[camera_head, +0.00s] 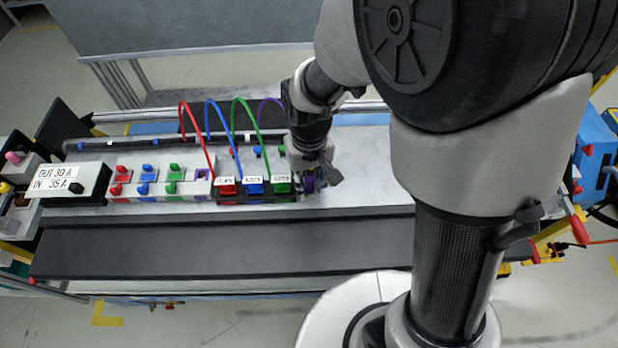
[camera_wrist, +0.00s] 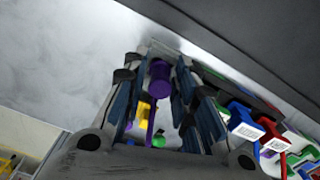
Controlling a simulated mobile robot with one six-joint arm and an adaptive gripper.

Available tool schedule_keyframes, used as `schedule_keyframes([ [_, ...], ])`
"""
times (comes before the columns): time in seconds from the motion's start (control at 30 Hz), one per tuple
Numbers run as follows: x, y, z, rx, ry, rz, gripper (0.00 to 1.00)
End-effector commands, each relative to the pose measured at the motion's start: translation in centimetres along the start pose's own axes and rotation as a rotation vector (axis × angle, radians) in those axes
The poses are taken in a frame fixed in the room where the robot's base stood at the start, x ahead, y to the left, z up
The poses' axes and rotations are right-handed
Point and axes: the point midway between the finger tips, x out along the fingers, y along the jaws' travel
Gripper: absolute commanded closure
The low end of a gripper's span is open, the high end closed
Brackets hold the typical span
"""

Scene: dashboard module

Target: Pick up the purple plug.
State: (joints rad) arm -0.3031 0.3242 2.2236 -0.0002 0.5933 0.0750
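The purple plug (camera_wrist: 158,76) stands between the two fingers of my gripper (camera_wrist: 161,72) in the wrist view, near the fingertips. Its sides lie very close to both fingers; whether they touch is not clear. In the head view my gripper (camera_head: 312,180) is low at the right end of the black plug block, and only a bit of the purple plug (camera_head: 310,185) shows beneath it. A thin purple cable (camera_head: 268,101) arches up behind my wrist. How firmly the fingers are closed cannot be seen.
Red, blue and green plugs (camera_head: 254,188) with labels and arching cables stand just left of my gripper. A socket block (camera_head: 160,196) with small coloured switches and a display box (camera_head: 68,181) lie farther left. The light panel right of my gripper is clear.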

Motion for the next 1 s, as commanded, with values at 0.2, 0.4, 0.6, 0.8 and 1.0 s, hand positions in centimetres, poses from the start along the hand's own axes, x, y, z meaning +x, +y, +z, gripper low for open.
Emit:
schedule_keyframes([
  [0.2, 0.0, 0.0, 0.0, 0.0, 0.0, 0.0, 0.86],
  [0.4, 0.0, 0.0, 0.0, 0.0, 0.0, 0.0, 0.99],
  [0.6, 0.0, 0.0, 0.0, 0.0, -0.002, 0.0, 1.0],
  [0.8, -0.1, 0.0, 0.1, 0.0, -0.002, 0.0, 1.0],
  [1.0, -1.7, 0.0, 0.0, 0.0, 0.001, 0.0, 1.0],
])
